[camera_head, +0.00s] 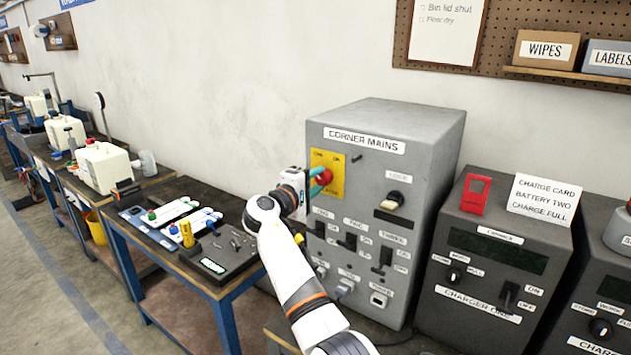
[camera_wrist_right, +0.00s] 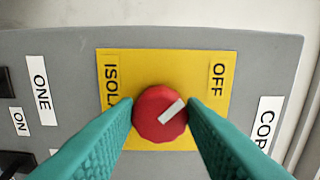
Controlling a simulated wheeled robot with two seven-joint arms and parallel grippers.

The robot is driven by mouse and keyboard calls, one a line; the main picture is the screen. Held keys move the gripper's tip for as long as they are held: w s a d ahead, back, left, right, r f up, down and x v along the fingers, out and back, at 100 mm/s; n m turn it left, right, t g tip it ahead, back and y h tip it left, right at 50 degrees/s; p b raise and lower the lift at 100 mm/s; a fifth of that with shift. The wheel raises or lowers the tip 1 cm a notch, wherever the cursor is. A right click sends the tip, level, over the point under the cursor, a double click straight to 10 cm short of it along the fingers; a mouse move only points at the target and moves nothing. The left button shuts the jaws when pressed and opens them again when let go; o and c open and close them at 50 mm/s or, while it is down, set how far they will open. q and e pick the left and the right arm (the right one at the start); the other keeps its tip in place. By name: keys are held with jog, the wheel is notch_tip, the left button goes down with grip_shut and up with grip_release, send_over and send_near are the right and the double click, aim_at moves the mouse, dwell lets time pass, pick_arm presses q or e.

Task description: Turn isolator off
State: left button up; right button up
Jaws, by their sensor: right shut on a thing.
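The isolator is a red round knob (camera_head: 324,177) on a yellow plate (camera_head: 335,160) on the front of the grey box labelled CORNER MAINS (camera_head: 420,150). My right gripper (camera_head: 318,180) is at the knob, its teal fingers on either side. In the right wrist view the fingers are shut on the red knob (camera_wrist_right: 152,108). Its white pointer mark slants to the upper right, on the side of the OFF label (camera_wrist_right: 217,80). The label at left is partly hidden and reads ISOL. My left gripper is not in view.
A charger box (camera_head: 490,255) stands close on the right.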

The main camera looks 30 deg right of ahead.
jog(key=shift+r, duration=0.15)
jog(key=o, duration=0.8)
jog(key=shift+c, duration=0.2)
jog(key=shift+o, duration=1.2)
jog(key=shift+d, duration=0.1)
jog(key=b+v, duration=0.3)
jog(key=v, duration=0.9)
jog(key=shift+b, duration=0.35)
jog(key=shift+f, duration=0.25)
